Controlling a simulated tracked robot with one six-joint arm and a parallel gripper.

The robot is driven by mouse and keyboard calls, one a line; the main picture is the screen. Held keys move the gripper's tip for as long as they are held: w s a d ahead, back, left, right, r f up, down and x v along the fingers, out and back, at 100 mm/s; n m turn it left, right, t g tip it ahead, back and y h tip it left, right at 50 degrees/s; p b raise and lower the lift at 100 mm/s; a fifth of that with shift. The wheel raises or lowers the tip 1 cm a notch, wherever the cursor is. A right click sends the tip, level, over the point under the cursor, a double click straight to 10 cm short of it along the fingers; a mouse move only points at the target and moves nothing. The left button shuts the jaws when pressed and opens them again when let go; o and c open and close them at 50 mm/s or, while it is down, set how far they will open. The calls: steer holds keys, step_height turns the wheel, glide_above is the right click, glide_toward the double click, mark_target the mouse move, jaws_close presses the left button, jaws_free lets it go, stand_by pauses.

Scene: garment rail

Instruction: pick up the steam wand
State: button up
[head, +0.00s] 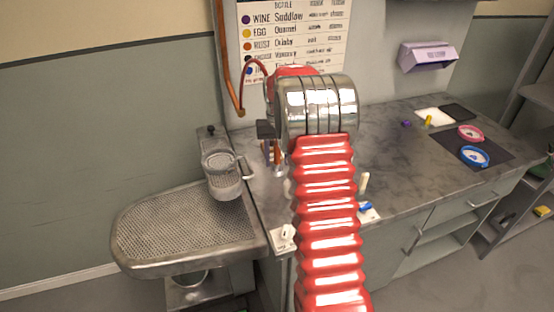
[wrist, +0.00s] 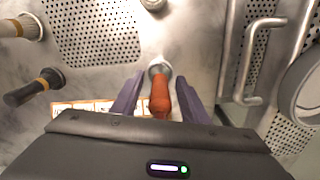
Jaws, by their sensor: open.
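A tool with an orange handle and a metal collar (wrist: 160,96) stands between my jaws in the wrist view; it looks like the steam wand, though its head is not clear. In the head view, a bit of orange (head: 278,153) shows below my gripper beside the counter's left end. My gripper (wrist: 159,82) is open, with one purple finger on each side of the handle and a small gap visible on both sides. In the head view, my red and chrome arm hides most of the gripper (head: 267,132) and the tool.
A metal jug-like holder with a handle (head: 224,174) stands left, by a perforated pressing board (head: 180,230). A pale-handled tool (wrist: 24,28) and a black-handled tool (wrist: 32,88) lie left in the wrist view. Pink (head: 470,132) and blue (head: 475,156) dishes sit far right on the counter.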

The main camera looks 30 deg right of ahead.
steer(key=shift+c, duration=0.6)
jaws_close()
steer(key=shift+r, duration=0.15)
step_height(320, 180, up, 10)
steer(key=shift+f, duration=0.1)
stand_by(0.3)
steer(key=shift+a+f, duration=0.1)
stand_by(0.5)
